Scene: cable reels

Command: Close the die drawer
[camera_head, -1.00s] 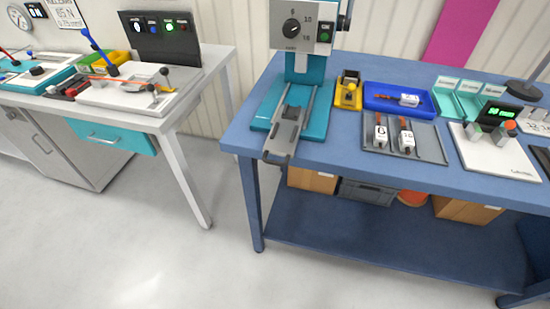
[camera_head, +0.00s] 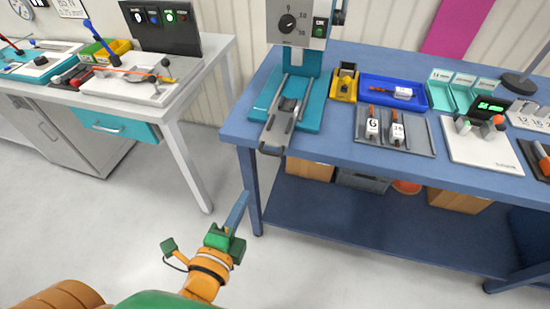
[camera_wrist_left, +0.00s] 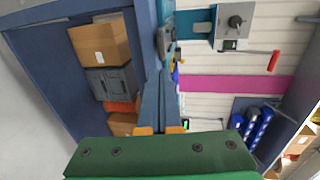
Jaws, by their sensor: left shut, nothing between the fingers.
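The die drawer (camera_head: 281,124) is a grey slide on the teal base (camera_head: 313,115) of the press (camera_head: 299,28). It is pulled out, and its dark handle (camera_head: 270,150) overhangs the front edge of the blue bench. My left gripper (camera_head: 243,198) is shut and empty, in front of and below the handle, apart from it. Its closed fingers also show in the left wrist view (camera_wrist_left: 160,100), pointing toward the bench edge and the press (camera_wrist_left: 234,27). My right gripper is not in view.
The blue bench (camera_head: 235,128) carries a yellow holder (camera_head: 344,88), a blue tray (camera_head: 415,98) and a grey tray (camera_head: 415,142) with marked dies. A second bench (camera_head: 180,110) with a teal drawer (camera_head: 115,126) stands at left. Floor between them is clear. Boxes sit on the lower shelf.

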